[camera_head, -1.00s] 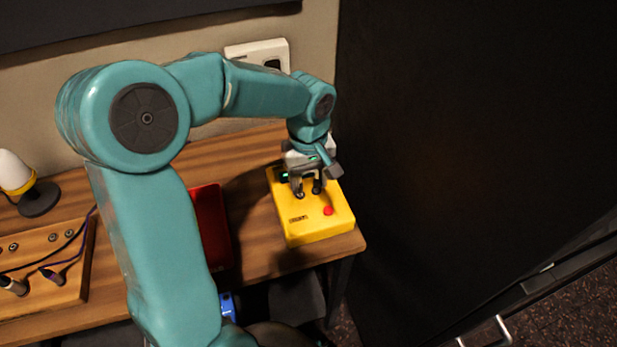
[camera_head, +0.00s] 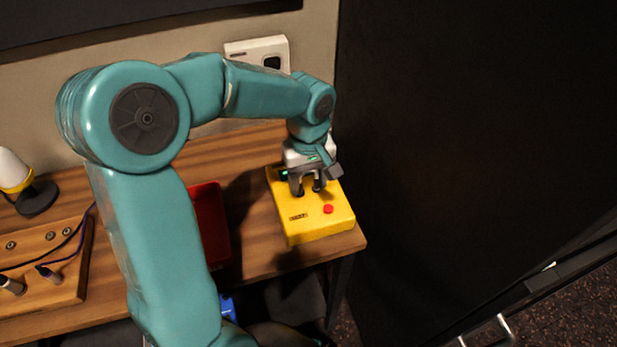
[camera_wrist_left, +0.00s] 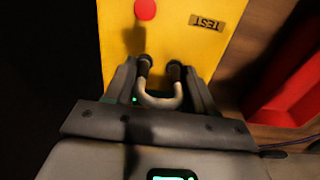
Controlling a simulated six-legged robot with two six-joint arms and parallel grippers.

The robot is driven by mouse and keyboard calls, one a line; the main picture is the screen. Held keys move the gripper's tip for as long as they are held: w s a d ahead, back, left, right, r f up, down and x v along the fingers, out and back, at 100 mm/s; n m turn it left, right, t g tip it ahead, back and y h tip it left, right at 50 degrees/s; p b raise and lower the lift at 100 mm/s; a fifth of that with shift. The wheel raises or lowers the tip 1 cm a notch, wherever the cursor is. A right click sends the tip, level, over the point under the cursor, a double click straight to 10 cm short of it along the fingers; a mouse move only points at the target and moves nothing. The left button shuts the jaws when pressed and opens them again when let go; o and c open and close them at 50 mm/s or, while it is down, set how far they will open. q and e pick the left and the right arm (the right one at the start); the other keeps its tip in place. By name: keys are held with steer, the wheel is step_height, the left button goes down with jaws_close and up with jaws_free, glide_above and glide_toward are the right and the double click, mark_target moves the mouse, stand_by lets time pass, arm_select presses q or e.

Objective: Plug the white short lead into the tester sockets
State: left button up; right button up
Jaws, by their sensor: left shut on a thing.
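The yellow tester (camera_head: 318,226) stands at the right end of the desk, with a red button and a TEST label on top. My left gripper (camera_head: 308,188) points down over its far half, its fingers close to the top face. In the left wrist view the gripper (camera_wrist_left: 160,78) is shut on the white short lead (camera_wrist_left: 158,102), a bent U with two dark plugs. The plug ends meet or nearly meet the yellow top (camera_wrist_left: 170,40). The sockets are hidden under the plugs and fingers, so I cannot tell how deep the plugs sit. My right gripper is out of view.
A red tray (camera_head: 211,222) lies left of the tester, partly behind my arm. A wooden panel (camera_head: 62,290) with jacks and cables is at far left, near a white and yellow lamp-like object (camera_head: 14,172). A black surface (camera_head: 470,130) rises on the right.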

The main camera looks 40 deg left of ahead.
arm_select(q)
steer(key=shift+f, duration=0.2)
steer(key=o, duration=1.5)
steer(key=shift+c, duration=0.2)
steer(key=shift+r, duration=0.1)
step_height(320, 180, up, 16)
steer(key=p, duration=0.1)
